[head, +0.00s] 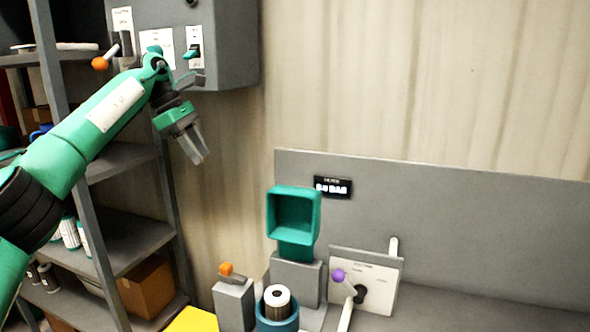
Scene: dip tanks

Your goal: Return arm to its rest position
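My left arm comes in from the left, green with black joints. It reaches up in front of the shelf and bends down at the wrist. My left gripper (194,150) hangs in front of the corrugated wall, just below the grey control box (232,45). Its grey fingers point down and slightly right, and nothing shows between them. They overlap from this angle, so their opening is unclear. My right gripper is out of view.
A grey shelf (125,160) with boxes and bottles stands behind my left arm. Lower down are a teal square bin (294,214), a blue cup (277,318) holding a cylinder, an orange-knobbed block (234,302) and a purple-knobbed lever panel (378,290). The wall at upper right is clear.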

